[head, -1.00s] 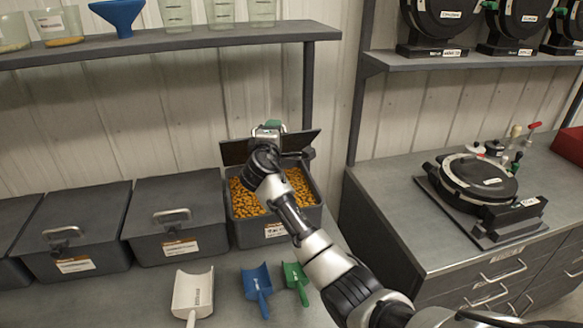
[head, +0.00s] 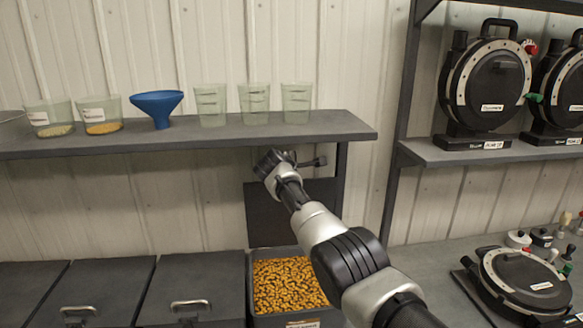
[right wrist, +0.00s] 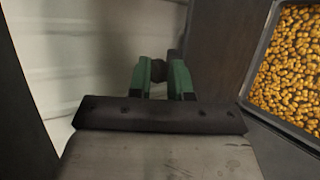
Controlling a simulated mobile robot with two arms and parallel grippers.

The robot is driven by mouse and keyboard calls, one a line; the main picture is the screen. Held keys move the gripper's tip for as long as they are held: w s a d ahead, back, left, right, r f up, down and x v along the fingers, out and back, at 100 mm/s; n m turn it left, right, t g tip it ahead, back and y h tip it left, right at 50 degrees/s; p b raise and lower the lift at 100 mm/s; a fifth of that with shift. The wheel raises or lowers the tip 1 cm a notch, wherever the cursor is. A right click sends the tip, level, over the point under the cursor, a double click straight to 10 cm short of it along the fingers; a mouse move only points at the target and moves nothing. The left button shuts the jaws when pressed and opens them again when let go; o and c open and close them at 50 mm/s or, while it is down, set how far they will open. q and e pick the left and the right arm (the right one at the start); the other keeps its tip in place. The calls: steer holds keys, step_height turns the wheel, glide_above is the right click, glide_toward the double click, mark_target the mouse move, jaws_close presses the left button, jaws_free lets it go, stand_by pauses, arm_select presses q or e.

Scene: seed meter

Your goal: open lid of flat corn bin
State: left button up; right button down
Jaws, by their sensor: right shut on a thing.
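The flat corn bin (head: 337,317) is an open dark grey box full of orange-yellow corn kernels (head: 288,284). Its dark lid (head: 262,215) stands about upright at the back of the bin, near the wall under the shelf. My right arm reaches across the bin to the lid's top edge. In the right wrist view, my right gripper (right wrist: 160,80) has green fingers shut on a small dark part, seemingly the lid handle (right wrist: 158,70). The corn (right wrist: 290,70) shows at the right there. In the head view the fingertips are hidden. My left gripper is not in view.
Closed grey bins (head: 190,290) with metal handles stand to the left. A shelf (head: 200,138) with clear cups and a blue funnel (head: 156,107) hangs close above my right wrist. A black seed meter (head: 525,280) sits on the counter at right.

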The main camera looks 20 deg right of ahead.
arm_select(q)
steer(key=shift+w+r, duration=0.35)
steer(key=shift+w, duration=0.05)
arm_select(e)
steer(key=shift+w+d+f+g, duration=0.1)
steer(key=shift+w+f+g, duration=0.1)
steer(key=shift+f, duration=0.2)
steer(key=shift+w+f+g, duration=0.1)
steer(key=shift+f+g, duration=0.1)
steer(key=shift+f, duration=0.2)
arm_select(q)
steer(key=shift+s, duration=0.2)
arm_select(e)
steer(key=c, duration=1.3)
jaws_free()
steer(key=o, duration=0.4)
steer(key=shift+w+f, duration=0.15)
steer(key=shift+w, duration=0.05)
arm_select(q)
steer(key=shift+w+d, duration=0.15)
arm_select(e)
steer(key=shift+o, duration=0.3)
steer(key=shift+w+d, duration=0.1)
arm_select(q)
steer(key=shift+p, duration=0.35)
arm_select(e)
steer(key=shift+r, duration=0.25)
